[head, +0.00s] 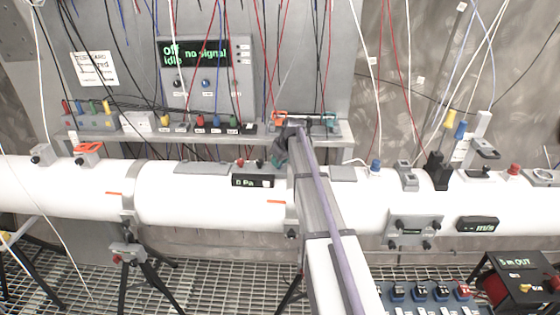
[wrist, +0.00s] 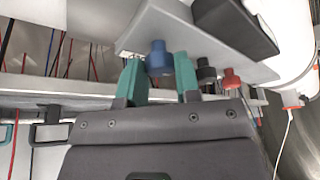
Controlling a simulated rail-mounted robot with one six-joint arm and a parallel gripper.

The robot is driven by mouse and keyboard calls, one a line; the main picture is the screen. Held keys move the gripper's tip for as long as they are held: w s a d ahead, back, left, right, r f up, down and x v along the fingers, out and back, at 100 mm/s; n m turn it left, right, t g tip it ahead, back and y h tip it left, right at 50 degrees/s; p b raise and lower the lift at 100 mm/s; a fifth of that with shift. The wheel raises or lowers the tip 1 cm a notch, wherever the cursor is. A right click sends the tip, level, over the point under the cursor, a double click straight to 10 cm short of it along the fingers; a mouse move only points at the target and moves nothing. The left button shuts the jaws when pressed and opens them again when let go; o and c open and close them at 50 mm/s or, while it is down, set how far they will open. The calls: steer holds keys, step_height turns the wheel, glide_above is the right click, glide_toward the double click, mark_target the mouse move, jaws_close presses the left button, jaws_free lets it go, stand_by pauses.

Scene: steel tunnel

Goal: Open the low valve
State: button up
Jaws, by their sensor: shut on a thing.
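In the wrist view, my gripper (wrist: 158,63) has its two teal fingers on either side of a blue knob (wrist: 158,50), one against each side. The knob stands out from a grey plate on the white pipe. A black knob (wrist: 206,73) and a red knob (wrist: 232,78) stand beside it on the same plate. In the head view, my gripper (head: 279,159) is at the pipe, just right of the red knob (head: 240,163) and black knob (head: 260,163); the blue knob is hidden there. No label reading "low" is legible.
A pressure display (head: 252,181) reading "0 Pa" sits on the pipe (head: 190,195) below the knobs. A shelf (head: 200,137) with coloured connectors runs close behind my gripper. Cables hang above. An orange-handled valve (head: 88,148) is at the far left. Open grating (head: 200,285) lies below.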

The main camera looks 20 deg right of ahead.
steer(key=o, duration=0.9)
steer(key=p+v, duration=1)
steer(key=shift+s+r, duration=0.2)
steer(key=shift+r, duration=0.15)
